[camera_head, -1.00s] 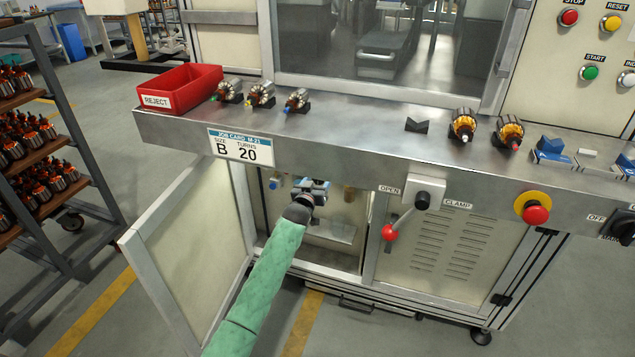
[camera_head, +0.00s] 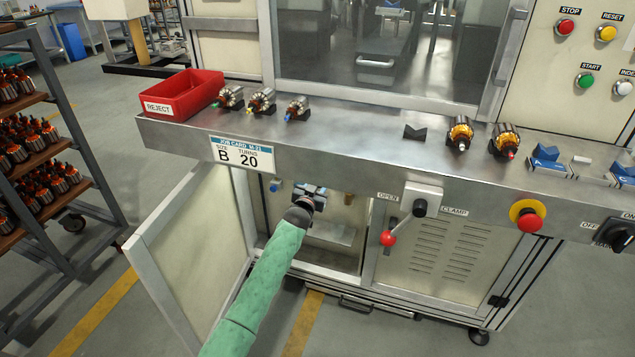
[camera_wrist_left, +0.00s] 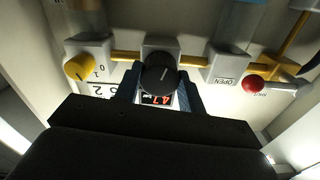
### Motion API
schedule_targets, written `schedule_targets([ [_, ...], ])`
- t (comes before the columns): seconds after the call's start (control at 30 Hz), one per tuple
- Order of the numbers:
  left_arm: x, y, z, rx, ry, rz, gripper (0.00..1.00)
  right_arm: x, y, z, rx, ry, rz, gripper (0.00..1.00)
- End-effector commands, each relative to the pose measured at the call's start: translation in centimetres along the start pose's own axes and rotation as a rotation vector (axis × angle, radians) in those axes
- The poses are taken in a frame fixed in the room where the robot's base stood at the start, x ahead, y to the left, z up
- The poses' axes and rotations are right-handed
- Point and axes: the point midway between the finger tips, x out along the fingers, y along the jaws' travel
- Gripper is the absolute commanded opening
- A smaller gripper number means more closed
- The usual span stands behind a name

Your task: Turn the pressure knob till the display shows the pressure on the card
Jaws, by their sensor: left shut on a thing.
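My left gripper (camera_head: 308,194) reaches into the open cabinet under the bench. In the left wrist view its blue fingers stand on both sides of the black pressure knob (camera_wrist_left: 158,74) and are shut on it. The knob has a white pointer line. Just below it a small display (camera_wrist_left: 157,99) shows red digits, seemingly 4.1 or 4.7, partly hidden by the knob and gripper. A white label (camera_wrist_left: 104,88) with large black figures is partly covered by my gripper. My right gripper is not in view.
The open cabinet door (camera_head: 190,262) stands left of my arm. A clamp lever (camera_head: 389,238) is on the right panel.

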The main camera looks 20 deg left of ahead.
Motion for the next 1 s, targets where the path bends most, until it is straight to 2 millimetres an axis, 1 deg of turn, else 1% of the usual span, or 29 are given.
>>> schedule_targets([
  [0.1,0.0,0.0,0.0,0.015,0.001,0.0,0.17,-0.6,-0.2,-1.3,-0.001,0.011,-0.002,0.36],
  [0.27,0.0,0.0,0.0,0.013,0.001,0.0,0.17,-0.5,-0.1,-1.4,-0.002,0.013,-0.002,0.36],
  [0.3,0.0,0.0,0.0,0.013,0.001,0.0,0.41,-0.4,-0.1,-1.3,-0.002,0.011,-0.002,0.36],
  [0.37,0.0,0.0,0.0,0.012,0.001,0.0,0.53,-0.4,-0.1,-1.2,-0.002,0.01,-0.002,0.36],
  [0.4,0.0,0.0,0.0,0.012,0.001,0.0,0.61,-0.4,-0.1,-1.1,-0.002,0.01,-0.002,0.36],
  [0.67,0.0,0.0,0.0,0.012,0.001,0.0,0.61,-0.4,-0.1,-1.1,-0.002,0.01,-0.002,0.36],
  [0.77,-0.3,0.0,0.1,0.012,0.0,0.0,0.61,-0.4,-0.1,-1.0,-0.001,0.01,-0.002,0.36],
  [0.87,-1.1,0.0,0.2,0.012,-0.001,0.0,0.61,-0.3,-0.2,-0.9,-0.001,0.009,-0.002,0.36],
  [1.0,-3.0,0.0,0.1,0.012,0.0,0.0,0.61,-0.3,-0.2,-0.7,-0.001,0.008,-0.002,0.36],
])
